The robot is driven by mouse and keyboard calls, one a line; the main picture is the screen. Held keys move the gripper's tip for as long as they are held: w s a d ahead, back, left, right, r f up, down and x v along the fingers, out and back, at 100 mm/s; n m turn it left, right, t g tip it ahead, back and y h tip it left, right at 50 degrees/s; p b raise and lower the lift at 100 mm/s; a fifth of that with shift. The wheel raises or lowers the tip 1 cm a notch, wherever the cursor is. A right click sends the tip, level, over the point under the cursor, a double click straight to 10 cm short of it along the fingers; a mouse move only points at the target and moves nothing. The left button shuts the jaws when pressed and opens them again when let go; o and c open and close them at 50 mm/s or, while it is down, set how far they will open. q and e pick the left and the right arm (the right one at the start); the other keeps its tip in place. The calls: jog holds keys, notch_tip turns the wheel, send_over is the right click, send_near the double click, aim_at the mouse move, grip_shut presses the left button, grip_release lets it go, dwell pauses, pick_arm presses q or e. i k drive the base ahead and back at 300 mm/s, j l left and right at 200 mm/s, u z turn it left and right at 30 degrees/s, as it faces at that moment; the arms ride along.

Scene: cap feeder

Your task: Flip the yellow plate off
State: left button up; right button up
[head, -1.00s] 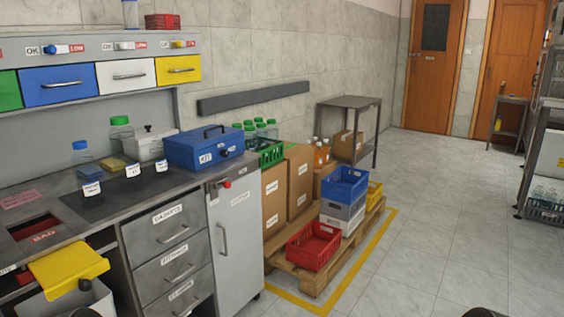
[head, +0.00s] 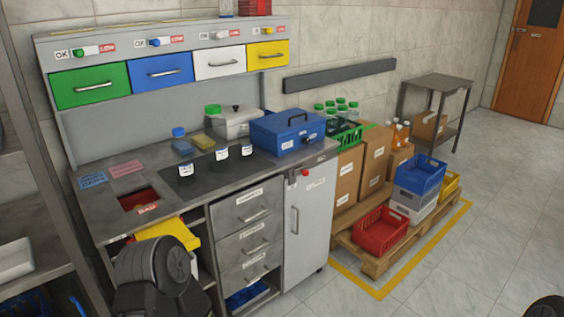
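A yellow lid-like plate (head: 168,231) sits at the lower left, over a white bin under the worktop. My dark left arm covers its lower part and most of the bin. A small yellow slider (head: 270,30) also shows on the top panel, between an OK label and a red LOW label, above the yellow drawer (head: 267,53). It is too small to tell its exact setting. Only dark parts of my arms show, at the bottom left and bottom right corner. The fingertips of both grippers are out of view.
The steel worktop (head: 110,222) holds a blue box (head: 287,133), small jars and a blue-capped bottle. A red-edged opening (head: 138,199) is at its left. Green, blue and white drawers line the panel. A pallet with crates (head: 381,231) stands right. A shelf rack (head: 45,165) stands left.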

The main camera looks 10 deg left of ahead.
aim_at(174, 227)
jog(key=u, duration=1.25)
